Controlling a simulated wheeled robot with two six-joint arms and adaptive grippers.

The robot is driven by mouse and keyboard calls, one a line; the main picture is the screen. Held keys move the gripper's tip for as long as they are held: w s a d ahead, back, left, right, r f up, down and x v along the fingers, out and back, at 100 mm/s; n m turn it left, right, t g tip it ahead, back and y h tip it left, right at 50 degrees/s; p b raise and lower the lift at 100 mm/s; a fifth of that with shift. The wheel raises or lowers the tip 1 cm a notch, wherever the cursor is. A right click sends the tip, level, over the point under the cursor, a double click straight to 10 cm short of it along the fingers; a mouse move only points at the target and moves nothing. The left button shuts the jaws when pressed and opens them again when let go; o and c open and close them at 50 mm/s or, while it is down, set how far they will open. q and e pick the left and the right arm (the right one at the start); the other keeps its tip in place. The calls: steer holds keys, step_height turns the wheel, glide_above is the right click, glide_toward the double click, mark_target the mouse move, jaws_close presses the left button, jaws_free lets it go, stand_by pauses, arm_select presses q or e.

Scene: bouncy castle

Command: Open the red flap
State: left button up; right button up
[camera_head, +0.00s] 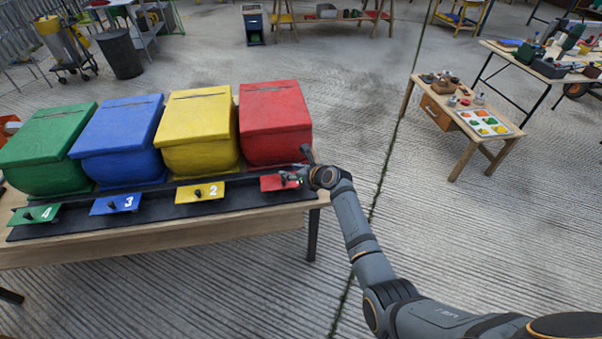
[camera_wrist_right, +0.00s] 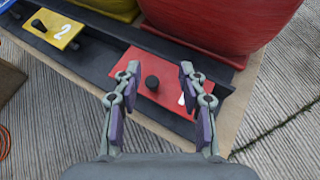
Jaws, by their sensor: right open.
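The red flap (camera_head: 277,182) lies on the black strip in front of the red box (camera_head: 274,122). In the right wrist view the red flap (camera_wrist_right: 160,85) has a black knob (camera_wrist_right: 152,82) and a white number, partly hidden by a finger. My right gripper (camera_head: 300,178) reaches the flap from the right. In the right wrist view the gripper (camera_wrist_right: 157,80) is open, with one finger on each side of the knob. Whether the fingers touch the flap cannot be told. My left gripper is not in view.
Yellow flap 2 (camera_head: 200,192), blue flap 3 (camera_head: 115,204) and green flap 4 (camera_head: 34,214) lie along the same black strip, before matching boxes. The wooden table's (camera_head: 180,232) right edge is close to my right gripper.

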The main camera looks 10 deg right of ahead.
steer(key=v, duration=0.6)
steer(key=shift+s+d, duration=0.1)
